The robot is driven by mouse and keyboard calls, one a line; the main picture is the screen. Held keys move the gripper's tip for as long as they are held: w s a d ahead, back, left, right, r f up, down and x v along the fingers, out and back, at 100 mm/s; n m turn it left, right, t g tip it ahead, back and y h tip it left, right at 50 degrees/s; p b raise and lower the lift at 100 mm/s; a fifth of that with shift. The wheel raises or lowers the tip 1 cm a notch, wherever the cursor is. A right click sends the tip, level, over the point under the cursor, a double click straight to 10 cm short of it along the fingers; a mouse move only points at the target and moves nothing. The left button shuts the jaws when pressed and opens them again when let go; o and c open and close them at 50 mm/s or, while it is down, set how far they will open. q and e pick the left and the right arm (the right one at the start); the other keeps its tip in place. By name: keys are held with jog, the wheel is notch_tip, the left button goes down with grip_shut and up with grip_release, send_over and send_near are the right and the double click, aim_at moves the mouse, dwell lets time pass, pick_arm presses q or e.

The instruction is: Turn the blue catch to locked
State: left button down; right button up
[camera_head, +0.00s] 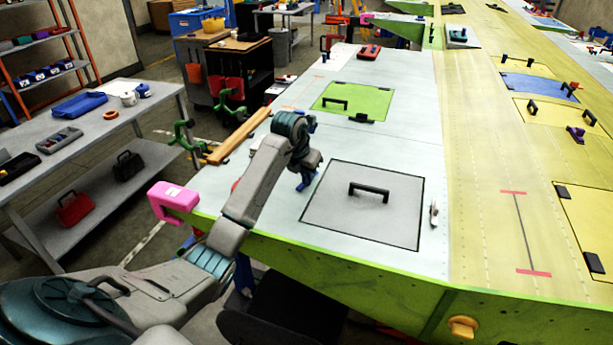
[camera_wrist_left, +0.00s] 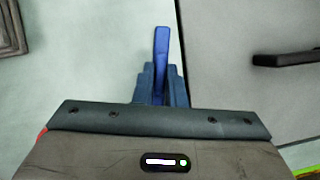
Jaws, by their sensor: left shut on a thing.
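The blue catch (camera_head: 305,183) is at the left edge of the grey panel (camera_head: 335,215), on the pale wing skin. In the left wrist view the blue catch (camera_wrist_left: 161,45) stands up between my fingers, its lever running roughly along the panel's edge. My left gripper (camera_head: 309,171) is shut on it; it also shows in the left wrist view (camera_wrist_left: 160,88). The fingers hide the lower part of the catch, and I cannot tell whether it reads locked. My right gripper is in neither view.
A black handle (camera_head: 369,191) stands up from the panel's middle. A pale catch (camera_head: 434,212) is at the panel's right. A pink block (camera_head: 172,201) is clamped at the wing's left corner. A wooden strip (camera_head: 238,136) lies along the left edge.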

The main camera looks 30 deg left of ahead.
pick_arm(q)
jog(key=m+h+b, duration=0.1)
jog(key=m, duration=0.1)
jog(key=m+b, duration=0.2)
jog(key=shift+a+f+m+h, duration=0.1)
jog(key=shift+m+h, duration=0.2)
jog(key=shift+h, duration=0.1)
jog(key=m+g+h+b, duration=0.1)
jog(key=m+b, duration=0.2)
jog(key=m, duration=0.1)
jog(key=shift+w, duration=0.1)
jog(key=shift+r+m+g+h+b, duration=0.25)
jog(key=shift+m+h+b, duration=0.2)
jog(key=shift+m, duration=0.65)
jog(key=shift+m+g+p, duration=0.3)
jog(key=shift+m+g, duration=0.05)
jog(key=shift+m, duration=0.45)
jog(key=shift+r+m+g+h+p, duration=0.1)
jog(key=shift+m+g+h+p, duration=0.3)
jog(key=shift+m+p, duration=0.65)
jog(key=shift+a+m, duration=0.1)
jog(key=shift+m, duration=0.35)
jog(key=c, duration=1.5)
grip_release()
